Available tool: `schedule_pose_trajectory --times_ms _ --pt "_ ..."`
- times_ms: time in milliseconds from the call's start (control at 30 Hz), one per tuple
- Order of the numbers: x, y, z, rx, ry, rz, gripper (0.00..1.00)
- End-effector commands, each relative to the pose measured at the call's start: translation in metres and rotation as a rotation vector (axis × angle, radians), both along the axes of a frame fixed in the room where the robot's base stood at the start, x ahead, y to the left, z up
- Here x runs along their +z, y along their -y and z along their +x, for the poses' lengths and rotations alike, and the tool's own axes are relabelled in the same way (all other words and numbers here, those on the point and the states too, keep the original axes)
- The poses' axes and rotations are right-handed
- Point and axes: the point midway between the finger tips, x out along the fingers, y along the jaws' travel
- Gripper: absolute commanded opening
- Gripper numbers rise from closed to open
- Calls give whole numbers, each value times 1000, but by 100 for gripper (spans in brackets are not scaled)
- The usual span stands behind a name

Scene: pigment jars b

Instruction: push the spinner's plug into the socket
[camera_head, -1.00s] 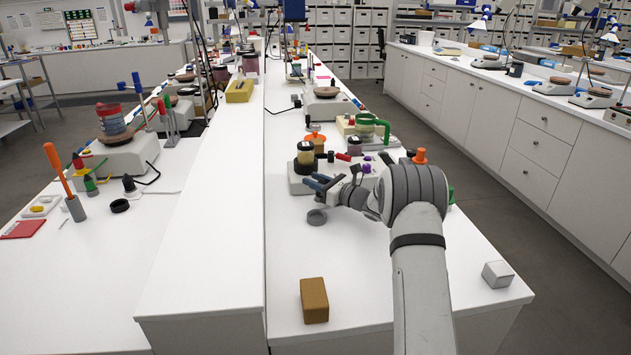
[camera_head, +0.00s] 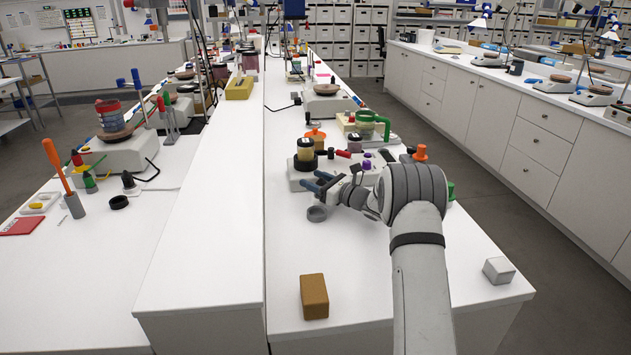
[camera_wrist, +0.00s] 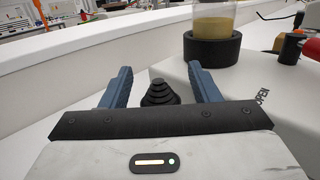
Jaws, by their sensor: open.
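My gripper (camera_head: 318,183) is open beside the left front of a white spinner unit (camera_head: 299,184). In the wrist view its two blue fingers (camera_wrist: 160,69) stand apart. A black stepped cone (camera_wrist: 158,94), which looks like the plug's back end, shows between them, with a gap on each side. In the head view my gripper hides it. A jar with yellowish contents (camera_head: 305,150) sits in a dark ring holder on the unit; the jar (camera_wrist: 213,20) also shows in the wrist view. I cannot make out the socket.
A grey ring (camera_head: 317,213) lies just in front of my gripper. A brown block (camera_head: 314,297) and a white block (camera_head: 499,270) lie nearer the front. The bench between is clear. A raised white ledge (camera_head: 205,220) runs along the left.

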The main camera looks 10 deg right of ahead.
Motion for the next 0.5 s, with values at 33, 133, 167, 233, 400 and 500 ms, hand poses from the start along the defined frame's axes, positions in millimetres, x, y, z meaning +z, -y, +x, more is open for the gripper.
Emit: schedule_pose_trajectory --times_ms 33,133,167,233,400,500 --pt "0 1 -1 -1 0 0 56" --pt "-1 8 -7 -2 -1 -1 56" --pt "-2 12 -10 -2 -1 -1 56" --pt "-2 21 -18 -3 0 0 56" --pt "-4 42 -38 -3 -1 -1 56" --pt "-5 51 -47 -3 0 0 56"
